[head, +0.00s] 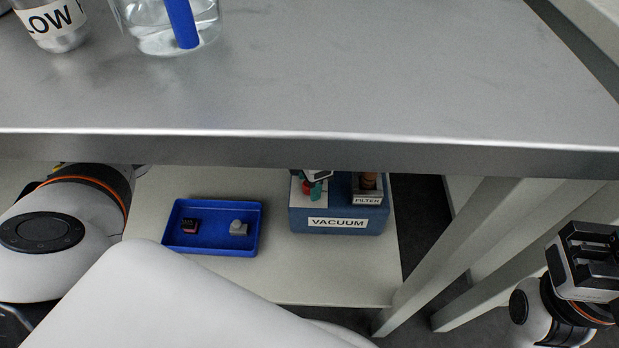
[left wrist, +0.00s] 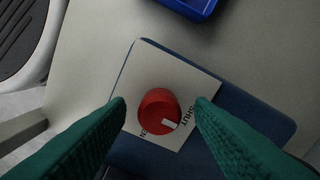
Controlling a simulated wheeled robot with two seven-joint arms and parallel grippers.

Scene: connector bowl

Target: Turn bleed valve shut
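The bleed valve is a round red knob (left wrist: 159,110) on a white plate (left wrist: 188,79) on the blue vacuum box (head: 298,222). In the left wrist view its white mark points to the lower right, between the word SHUT and a partly hidden word ending in EN. The knob also shows in the head view (head: 311,189), partly covered. My left gripper (left wrist: 161,103) is open, with one green finger on each side of the knob and gaps between. In the head view the bench edge hides most of it. My right gripper (head: 588,258) is far right, away from the box; its finger gap is unclear.
A steel bench top (head: 330,85) overhangs the lower shelf (head: 290,280). A blue tray (head: 210,246) with small parts lies left of the box. A brown-topped filter (head: 368,183) stands on the box's right side. A glass beaker (head: 150,30) stands on the bench.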

